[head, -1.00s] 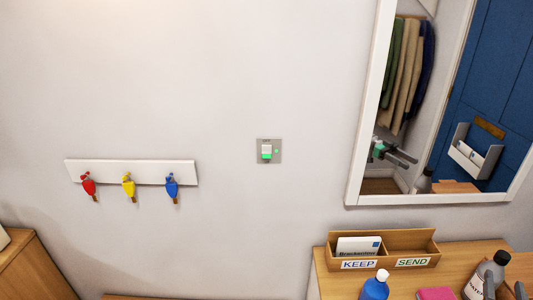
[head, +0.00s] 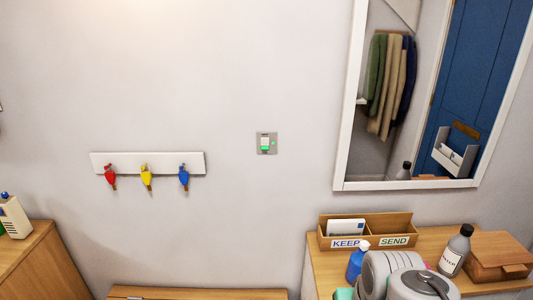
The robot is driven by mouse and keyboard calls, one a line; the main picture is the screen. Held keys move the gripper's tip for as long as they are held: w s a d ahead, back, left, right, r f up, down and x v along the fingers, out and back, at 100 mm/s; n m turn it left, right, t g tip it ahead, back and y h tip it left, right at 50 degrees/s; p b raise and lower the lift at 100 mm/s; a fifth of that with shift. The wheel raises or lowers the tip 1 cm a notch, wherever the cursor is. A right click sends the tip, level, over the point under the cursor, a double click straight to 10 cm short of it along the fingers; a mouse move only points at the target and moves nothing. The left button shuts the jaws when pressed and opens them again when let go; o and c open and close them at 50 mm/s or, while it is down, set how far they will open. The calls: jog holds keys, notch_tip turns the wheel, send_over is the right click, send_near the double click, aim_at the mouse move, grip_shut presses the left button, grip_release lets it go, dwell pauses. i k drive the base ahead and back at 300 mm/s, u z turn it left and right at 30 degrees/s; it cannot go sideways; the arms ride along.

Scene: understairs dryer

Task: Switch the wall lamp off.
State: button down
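A small grey wall switch (head: 266,143) is on the pale wall near the middle of the head view. The wall lamp itself is not in view. A warm glow falls on the wall at the top left. Grey rounded parts of my arm show at the bottom right, in front of the cabinet. My gripper's fingers are not visible, and nothing of mine touches the switch.
A white rail with red, yellow and blue hooked items (head: 146,177) hangs left of the switch. A framed mirror (head: 343,140) is to the right. Below it, a cabinet holds a KEEP/SEND box (head: 366,240), a blue bottle (head: 357,262), a grey bottle (head: 455,250) and a wooden box (head: 499,255).

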aim_at(264, 141)
jog(key=z, duration=1.6)
jog(key=i, duration=0.8)
jog(key=u, duration=4.5)
jog(key=i, duration=0.5)
jog(key=z, duration=0.05)
